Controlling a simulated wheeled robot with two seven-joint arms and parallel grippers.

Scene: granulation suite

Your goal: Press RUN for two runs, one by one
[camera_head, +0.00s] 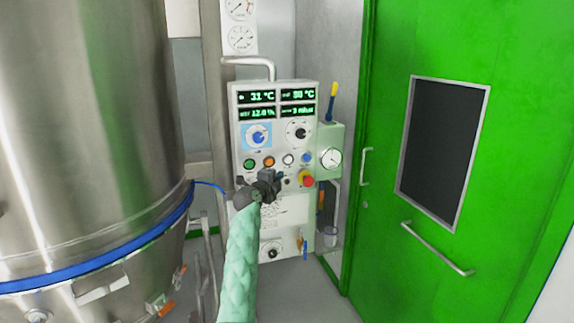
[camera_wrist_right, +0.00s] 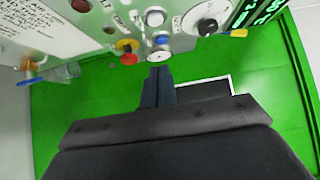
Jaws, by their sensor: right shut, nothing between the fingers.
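The grey control panel (camera_head: 275,205) stands in the middle of the head view. A row of buttons crosses it: green (camera_head: 249,163), orange (camera_head: 268,161), white (camera_head: 288,159) and blue (camera_head: 306,158). Their labels are too small to read, so I cannot tell which is RUN. My right gripper (camera_head: 270,181) is in front of the panel, just below the button row, shut and empty. In the right wrist view its closed fingers (camera_wrist_right: 158,72) point at the panel's edge, near a round white-faced part (camera_wrist_right: 159,54). I cannot tell whether they touch anything. My left gripper is not in view.
A red-and-yellow stop button (camera_head: 307,180) is right of my right gripper; it also shows in the wrist view (camera_wrist_right: 128,57). Lit displays (camera_head: 277,104) and dials sit above. A large steel vessel (camera_head: 90,130) fills the left. A green door (camera_head: 385,130) stands at right.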

